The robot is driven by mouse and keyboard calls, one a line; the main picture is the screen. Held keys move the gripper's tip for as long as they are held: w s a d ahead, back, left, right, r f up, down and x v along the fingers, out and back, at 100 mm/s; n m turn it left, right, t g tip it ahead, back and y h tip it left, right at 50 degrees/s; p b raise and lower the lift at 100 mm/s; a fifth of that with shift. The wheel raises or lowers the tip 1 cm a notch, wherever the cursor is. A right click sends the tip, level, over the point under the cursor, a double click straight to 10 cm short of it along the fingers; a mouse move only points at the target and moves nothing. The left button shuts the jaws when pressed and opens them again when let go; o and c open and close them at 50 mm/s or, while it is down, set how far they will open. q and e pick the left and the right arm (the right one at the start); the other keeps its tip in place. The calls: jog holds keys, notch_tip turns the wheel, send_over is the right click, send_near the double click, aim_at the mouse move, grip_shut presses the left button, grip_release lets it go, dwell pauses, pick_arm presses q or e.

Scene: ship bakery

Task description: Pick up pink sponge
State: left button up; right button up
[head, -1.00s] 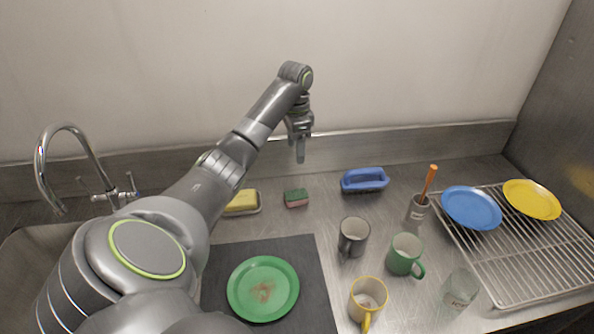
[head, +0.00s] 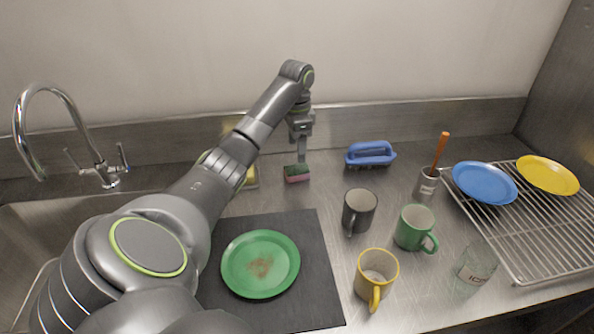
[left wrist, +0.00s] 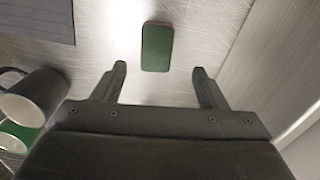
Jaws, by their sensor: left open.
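The pink sponge (head: 297,174), with a green scouring top, lies on the steel counter near the back wall in the head view. In the left wrist view its green top (left wrist: 157,47) faces the camera, a little beyond the fingertips and centred between them. My left gripper (head: 302,158) points down at the sponge's back edge in the head view; the wrist view shows its two fingers (left wrist: 160,70) apart with nothing between them. The head view does not show clearly how far above the sponge the fingertips are. My right gripper is not in view.
A blue brush (head: 371,154) stands right of the sponge. A yellow sponge (head: 251,178) is partly hidden behind my left arm. A black mug (head: 359,212), green mug (head: 414,229) and yellow mug (head: 376,275) stand in front, beside a green plate (head: 236,262). A wire rack (head: 519,236) is at right.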

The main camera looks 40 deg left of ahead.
aim_at(297, 168)
pick_arm(q)
notch_tip(297, 168, down, 3)
jog(key=shift+r, duration=0.15)
jog(key=shift+f, duration=0.25)
jog(key=f, duration=0.2)
jog(key=f+p, duration=0.1)
jog(key=shift+s+d+f, duration=0.2)
jog(key=shift+d+f, duration=0.05)
jog(key=shift+f, duration=0.55)
jog(key=c, duration=1)
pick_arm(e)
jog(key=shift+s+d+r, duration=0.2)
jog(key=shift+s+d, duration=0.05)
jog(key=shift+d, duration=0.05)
